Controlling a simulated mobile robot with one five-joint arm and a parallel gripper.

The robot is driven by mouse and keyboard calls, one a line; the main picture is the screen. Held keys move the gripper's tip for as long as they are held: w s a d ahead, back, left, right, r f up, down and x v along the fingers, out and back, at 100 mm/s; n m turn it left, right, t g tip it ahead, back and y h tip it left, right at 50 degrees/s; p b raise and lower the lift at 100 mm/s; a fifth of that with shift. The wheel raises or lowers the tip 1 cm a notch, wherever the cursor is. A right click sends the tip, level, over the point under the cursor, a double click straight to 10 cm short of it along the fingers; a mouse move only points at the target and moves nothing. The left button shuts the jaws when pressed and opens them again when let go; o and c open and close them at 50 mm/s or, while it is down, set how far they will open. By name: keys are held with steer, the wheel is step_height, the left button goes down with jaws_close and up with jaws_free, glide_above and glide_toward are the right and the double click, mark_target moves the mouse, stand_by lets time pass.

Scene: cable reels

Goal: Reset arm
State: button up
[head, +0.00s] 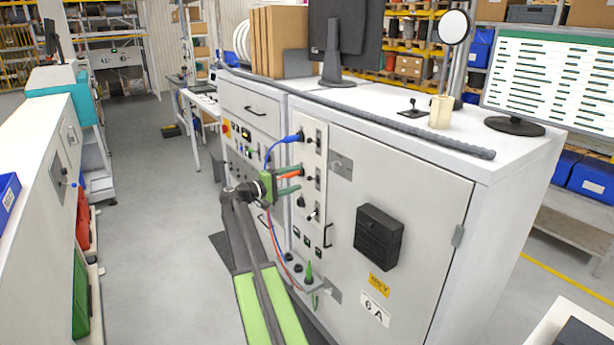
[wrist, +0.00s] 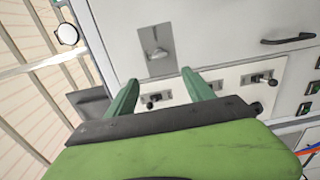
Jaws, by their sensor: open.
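My arm reaches from the bottom of the head view to the front of a grey electrical cabinet (head: 420,165). My gripper (head: 299,181) is open in front of the cabinet's narrow socket and switch panel (head: 311,150). In the wrist view, the two green fingers of my gripper (wrist: 160,77) stand apart with nothing held between them. Beyond them is the panel with black toggle switches (wrist: 153,101). An orange plug (head: 289,175) shows close to the fingers in the head view; whether they touch it I cannot tell.
A blue plug (head: 292,138) sits in the panel above, and red and blue cables (head: 272,235) hang below my gripper. A black box (head: 379,236) juts from the door.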

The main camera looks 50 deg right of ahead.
steer(key=shift+w+a, duration=0.1)
steer(key=shift+a, duration=0.25)
steer(key=w+a+n+t, duration=0.2)
steer(key=w+a+t, duration=0.1)
steer(key=w+a, duration=0.55)
steer(key=a+f+t+y, duration=0.1)
steer(key=a+f, duration=0.2)
steer(key=a, duration=0.4)
steer(key=a+f+t+y, duration=0.1)
steer(key=a+f, duration=0.2)
steer(key=a, duration=0.5)
steer(key=s+a+f+y, duration=0.5)
steer(key=a+f, duration=0.1)
steer(key=a, duration=0.7)
steer(key=s+a+f+n+y, duration=0.1)
steer(key=s+a+f+y, duration=0.3)
steer(key=a, duration=0.9)
steer(key=s+a+f+y, duration=0.5)
steer(key=a+f+y, duration=0.1)
steer(key=a, duration=0.7)
steer(key=shift+s+f+n+t, duration=0.3)
steer(key=shift+f+t, duration=0.1)
steer(key=shift+f, duration=0.5)
